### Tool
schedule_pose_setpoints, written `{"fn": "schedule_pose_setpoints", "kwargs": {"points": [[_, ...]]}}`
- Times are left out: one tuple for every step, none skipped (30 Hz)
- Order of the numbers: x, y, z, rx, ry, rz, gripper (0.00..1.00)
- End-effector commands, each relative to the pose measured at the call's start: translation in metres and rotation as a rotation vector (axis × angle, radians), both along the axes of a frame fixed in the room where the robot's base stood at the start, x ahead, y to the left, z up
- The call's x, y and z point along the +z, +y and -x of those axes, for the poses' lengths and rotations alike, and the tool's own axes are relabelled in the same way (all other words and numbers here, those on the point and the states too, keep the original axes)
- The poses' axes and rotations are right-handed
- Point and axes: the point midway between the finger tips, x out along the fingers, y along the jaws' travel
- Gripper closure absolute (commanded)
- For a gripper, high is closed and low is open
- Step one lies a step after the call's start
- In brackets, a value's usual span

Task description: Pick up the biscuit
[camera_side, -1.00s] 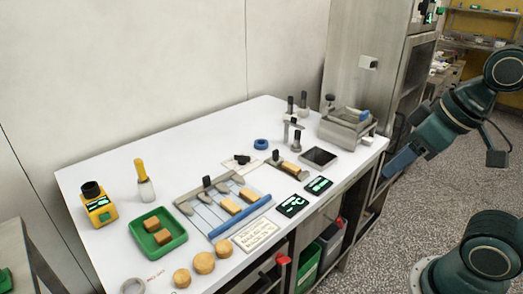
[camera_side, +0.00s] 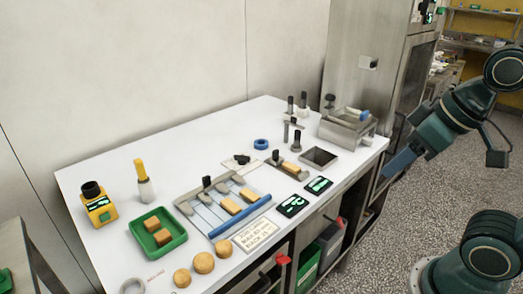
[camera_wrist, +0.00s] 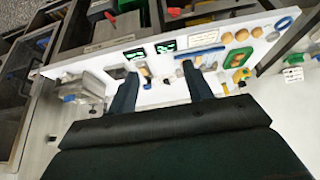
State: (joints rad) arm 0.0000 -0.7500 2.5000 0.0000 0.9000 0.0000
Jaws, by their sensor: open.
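Several oblong tan biscuits are in view, and I cannot tell which one is meant. Two biscuits (camera_side: 229,207) (camera_side: 249,195) lie on the pale slatted rack (camera_side: 206,217) with a blue front bar. Another biscuit (camera_side: 290,166) sits on a small holder to the right. Two more (camera_side: 152,224) (camera_side: 162,237) lie in a green tray (camera_side: 178,240). My gripper (camera_side: 396,163) is off the table's right end, apart from all biscuits. In the wrist view its two fingers (camera_wrist: 159,72) are spread with nothing held, and the table lies beyond them.
Three round tan pieces (camera_side: 204,263) lie along the front edge. A yellow-and-black bottle (camera_side: 99,205) and yellow-handled tool (camera_side: 144,180) stand left. A metal box (camera_side: 347,127), upright posts and a steel cabinet (camera_side: 365,65) stand right. The table's back left is clear.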

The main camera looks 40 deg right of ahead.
Motion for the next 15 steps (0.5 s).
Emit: {"fn": "schedule_pose_setpoints", "kwargs": {"points": [[0.0,0.0,0.0,0.0,0.0,0.0,0.49],[0.0,0.0,0.0,0.0,0.0,0.0,0.49],[0.0,0.0,0.0,0.0,0.0,0.0,0.49],[0.0,0.0,0.0,0.0,0.0,0.0,0.49],[0.0,0.0,0.0,0.0,0.0,0.0,0.49],[0.0,0.0,0.0,0.0,0.0,0.0,0.49],[0.0,0.0,0.0,0.0,0.0,0.0,0.49],[0.0,0.0,-0.001,0.0,0.001,0.0,0.49],[0.001,0.0,-0.001,0.0,0.002,0.001,0.49],[0.002,0.0,-0.002,0.0,0.003,0.001,0.49],[0.002,-0.001,-0.004,0.0,0.005,0.001,0.49],[0.004,-0.001,-0.006,0.0,0.008,0.002,0.49],[0.005,-0.001,-0.008,-0.001,0.012,0.003,0.49],[0.006,-0.001,-0.01,0.0,0.016,0.004,0.49],[0.008,-0.002,-0.014,-0.001,0.022,0.005,0.49]]}}
